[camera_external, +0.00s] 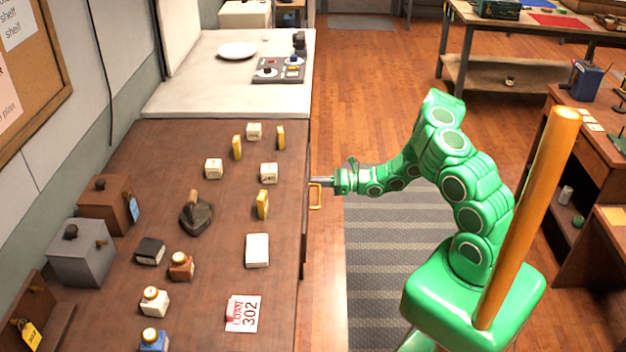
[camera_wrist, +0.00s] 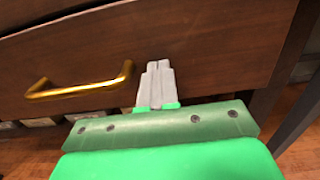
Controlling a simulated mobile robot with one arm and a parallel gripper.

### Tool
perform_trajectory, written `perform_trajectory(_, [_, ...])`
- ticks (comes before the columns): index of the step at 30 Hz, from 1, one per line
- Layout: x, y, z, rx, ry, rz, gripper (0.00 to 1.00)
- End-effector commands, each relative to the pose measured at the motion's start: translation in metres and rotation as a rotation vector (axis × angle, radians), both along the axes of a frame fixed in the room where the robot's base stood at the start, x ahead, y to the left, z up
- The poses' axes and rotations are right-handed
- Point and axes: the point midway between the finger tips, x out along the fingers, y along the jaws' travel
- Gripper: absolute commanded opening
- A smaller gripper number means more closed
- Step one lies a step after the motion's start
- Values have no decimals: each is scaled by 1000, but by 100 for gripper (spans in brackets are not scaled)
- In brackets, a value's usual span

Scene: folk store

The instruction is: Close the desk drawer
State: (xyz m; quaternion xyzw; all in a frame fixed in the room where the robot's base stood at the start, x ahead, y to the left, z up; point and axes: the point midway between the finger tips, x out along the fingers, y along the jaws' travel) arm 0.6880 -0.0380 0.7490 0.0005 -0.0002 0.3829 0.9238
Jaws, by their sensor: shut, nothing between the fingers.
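The desk (camera_external: 225,225) has a dark brown wooden top and runs along the left of the external view. The desk drawer (camera_wrist: 215,45) shows in the wrist view as a dark wooden front with a brass handle (camera_wrist: 80,90). The handle also shows in the external view (camera_external: 315,196), at the desk's right side. Objects show below the drawer's lower edge in the wrist view; how far the drawer stands out is hard to tell. My gripper (camera_wrist: 158,68) is shut and empty. Its tips are at the drawer front, right of the handle; I cannot tell if they touch.
Several small blocks, jars and boxes stand on the desk, with a dark iron-like object (camera_external: 196,215) and a number card (camera_external: 243,313). A pale counter (camera_external: 210,85) adjoins behind. A striped rug (camera_external: 385,260) lies on the open floor to the right. A shelf unit (camera_external: 575,190) stands far right.

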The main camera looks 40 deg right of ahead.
Motion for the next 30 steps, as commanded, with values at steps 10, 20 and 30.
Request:
perform_trajectory(10, [16, 16, 0, -1, 0, 0, 0])
perform_trajectory(20, [20, 20, 1, -4, -1, 3, 0])
perform_trajectory(30, [17, 16, 2, -5, -2, 4, 0])
